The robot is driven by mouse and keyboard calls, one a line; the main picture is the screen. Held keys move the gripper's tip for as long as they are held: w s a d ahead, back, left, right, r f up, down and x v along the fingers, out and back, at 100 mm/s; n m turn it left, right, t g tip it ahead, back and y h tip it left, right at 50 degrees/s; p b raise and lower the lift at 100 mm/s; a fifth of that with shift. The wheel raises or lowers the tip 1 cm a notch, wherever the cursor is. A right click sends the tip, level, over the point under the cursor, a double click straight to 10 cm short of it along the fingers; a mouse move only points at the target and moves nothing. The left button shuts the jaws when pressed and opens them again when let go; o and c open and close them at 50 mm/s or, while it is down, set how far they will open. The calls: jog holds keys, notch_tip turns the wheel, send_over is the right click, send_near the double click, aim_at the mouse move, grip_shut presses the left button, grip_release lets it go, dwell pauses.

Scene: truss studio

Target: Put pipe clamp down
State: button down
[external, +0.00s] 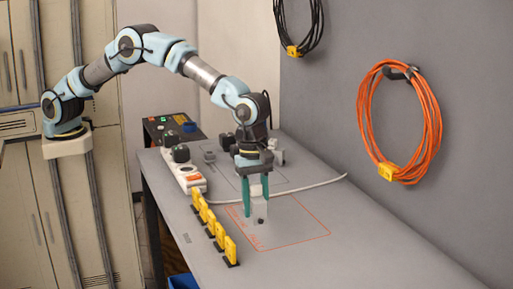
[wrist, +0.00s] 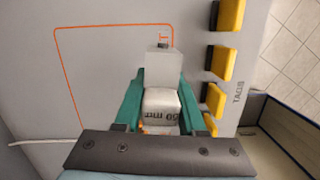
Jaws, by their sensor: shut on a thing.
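The pipe clamp is a light grey block-like piece (external: 260,212) with a small dark knob. In the wrist view the clamp (wrist: 161,103) shows a raised block at its far end and "50 mm" lettering on its near part. My gripper (external: 256,200) points straight down with its green fingers shut on the clamp's sides. Both fingers of my gripper (wrist: 158,88) also show in the wrist view. The clamp is over an orange outlined area (external: 296,245) of the grey bench (external: 360,250). I cannot tell whether its underside touches the bench.
A row of yellow tags (external: 230,250) stands close left of the clamp. A white power strip (external: 186,172), a black box with green digits (external: 160,127) and a white cable (external: 315,185) lie farther back. An orange cable coil (external: 437,125) hangs on the wall. The outlined area's right side is clear.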

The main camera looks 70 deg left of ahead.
notch_tip(320, 180, up, 12)
jog(key=shift+r+b, duration=0.15)
jog(key=shift+b, duration=0.6)
jog(key=w+a+f+n, duration=0.3)
jog(key=w+a+f, duration=0.1)
jog(key=w+a, duration=0.85)
jog(key=n+t, duration=0.1)
jog(key=n, duration=0.2)
send_over(297, 185)
notch_tip(297, 185, down, 4)
jog(key=r, duration=0.1)
jog(key=f, duration=0.4)
jog(key=f+p, duration=0.1)
jog(key=f, duration=0.1)
jog(key=shift+a+f, duration=0.2)
jog(key=shift+a, duration=0.15)
jog(key=shift+d+f+p, duration=0.1)
jog(key=shift+f+p, duration=0.35)
jog(key=shift+f, duration=1.65)
jog(key=shift+f, duration=0.2)
jog(key=c, duration=0.5)
grip_release()
